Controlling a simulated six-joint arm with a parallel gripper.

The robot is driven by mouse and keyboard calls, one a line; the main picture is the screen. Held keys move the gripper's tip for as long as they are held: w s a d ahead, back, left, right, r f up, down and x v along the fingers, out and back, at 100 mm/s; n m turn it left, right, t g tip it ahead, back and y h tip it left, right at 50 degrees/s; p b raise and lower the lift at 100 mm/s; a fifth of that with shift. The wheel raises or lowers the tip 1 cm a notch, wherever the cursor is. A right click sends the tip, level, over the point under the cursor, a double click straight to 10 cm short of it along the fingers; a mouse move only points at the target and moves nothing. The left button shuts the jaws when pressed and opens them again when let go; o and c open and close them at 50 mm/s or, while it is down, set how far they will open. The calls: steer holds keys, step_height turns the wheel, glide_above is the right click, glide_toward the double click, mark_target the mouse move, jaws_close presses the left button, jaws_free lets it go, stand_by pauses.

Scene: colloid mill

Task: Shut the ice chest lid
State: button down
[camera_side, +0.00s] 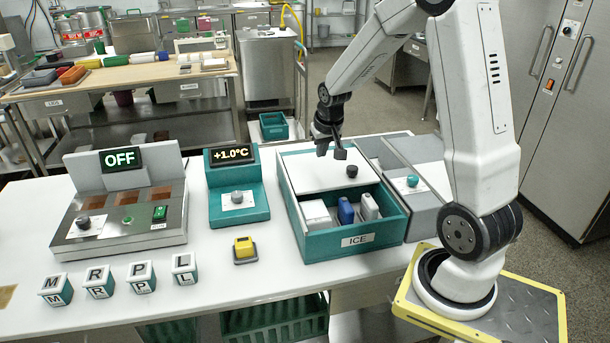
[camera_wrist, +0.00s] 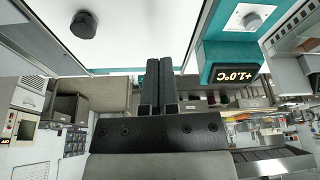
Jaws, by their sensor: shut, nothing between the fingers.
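The ice chest (camera_side: 350,241) is a teal box marked ICE on the white table. Its white sliding lid (camera_side: 318,172) covers the rear part, and the front part is open. A black round knob (camera_side: 352,171) stands near the lid's front edge. In the wrist view, the knob (camera_wrist: 83,25) and the white lid (camera_wrist: 45,30) show at upper left. My gripper (camera_side: 338,150) is shut and empty, above the lid and just behind the knob, apart from it. My shut fingers also show in the wrist view (camera_wrist: 158,80).
A grey box with a teal knob (camera_side: 413,181) adjoins on the right.

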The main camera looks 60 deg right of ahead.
mark_target(347, 162)
steer(key=s+d+m+h, duration=0.1)
steer(key=s+d+m, duration=0.1)
steer(key=d, duration=1.2)
steer(key=shift+s+r+m+g, duration=0.15)
steer(key=shift+s+m+g, duration=0.2)
steer(key=shift+m, duration=0.45)
steer(key=x, duration=0.9)
steer(key=shift+w+d+f, duration=0.1)
steer(key=shift+w+f, duration=0.1)
steer(key=shift+f, duration=0.2)
steer(key=shift+s+a+f, duration=0.1)
steer(key=shift+s+a, duration=0.5)
steer(key=shift+a, duration=0.25)
steer(key=shift+s+a, duration=0.55)
steer(key=shift+a, duration=0.25)
steer(key=s+a, duration=0.8)
steer(key=shift+s+a, duration=0.2)
steer(key=shift+s, duration=0.05)
steer(key=shift+w+d, duration=0.15)
steer(key=shift+d, duration=0.1)
